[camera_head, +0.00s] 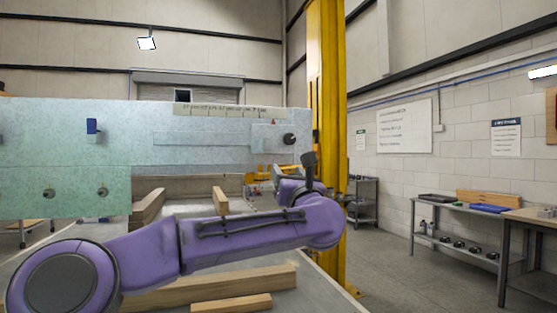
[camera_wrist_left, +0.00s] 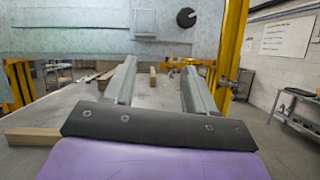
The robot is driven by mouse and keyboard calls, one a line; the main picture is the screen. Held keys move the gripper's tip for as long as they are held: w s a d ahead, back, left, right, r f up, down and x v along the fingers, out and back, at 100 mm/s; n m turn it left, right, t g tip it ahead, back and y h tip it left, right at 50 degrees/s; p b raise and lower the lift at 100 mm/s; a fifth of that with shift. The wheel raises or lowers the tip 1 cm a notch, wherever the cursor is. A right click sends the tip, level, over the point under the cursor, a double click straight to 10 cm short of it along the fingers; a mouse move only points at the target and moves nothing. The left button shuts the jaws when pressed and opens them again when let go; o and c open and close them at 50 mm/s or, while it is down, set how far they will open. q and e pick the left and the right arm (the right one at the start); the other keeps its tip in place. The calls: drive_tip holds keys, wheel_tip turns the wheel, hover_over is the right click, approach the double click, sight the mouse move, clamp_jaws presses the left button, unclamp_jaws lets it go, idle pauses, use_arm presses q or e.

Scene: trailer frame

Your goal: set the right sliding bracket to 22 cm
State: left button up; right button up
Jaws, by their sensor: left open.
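The right sliding bracket is a pale grey plate (camera_head: 265,135) on the right part of the upright metal panel (camera_head: 215,120), below a ruler strip (camera_head: 228,109). A dark round knob (camera_head: 289,139) sits at its right side. The wrist view shows the plate (camera_wrist_left: 144,20) and the knob (camera_wrist_left: 186,17) above and beyond the fingertips. My left gripper (camera_wrist_left: 158,72) is open and empty, its two grey fingers pointing toward the panel, below the knob and apart from it. In the head view its fingers are mostly hidden. The ruler's numbers are too small to read. My right gripper is not in view.
A blue part (camera_head: 93,126) is on the panel's left. Wooden beams (camera_head: 225,285) lie on the bench below my arm. A yellow post (camera_head: 327,120) stands just right of the panel. Side tables (camera_head: 465,225) stand along the right wall, with open floor before them.

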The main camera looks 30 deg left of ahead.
sight(269, 146)
use_arm(q)
drive_tip(key=w+a+r+p, duration=0.1)
drive_tip(key=a+r+p, duration=0.1)
drive_tip(key=w+a+r+n+p, duration=0.1)
drive_tip(key=a+r+p, duration=0.1)
drive_tip(key=a, duration=0.1)
drive_tip(key=w+a+r+n+p, duration=0.1)
drive_tip(key=w+a+r, duration=0.1)
drive_tip(key=a+r, duration=0.1)
drive_tip(key=shift+g+y+p, duration=0.4)
drive_tip(key=shift+w+a+r, duration=0.15)
drive_tip(key=shift+w+a, duration=0.2)
drive_tip(key=shift+a, duration=0.05)
clamp_jaws()
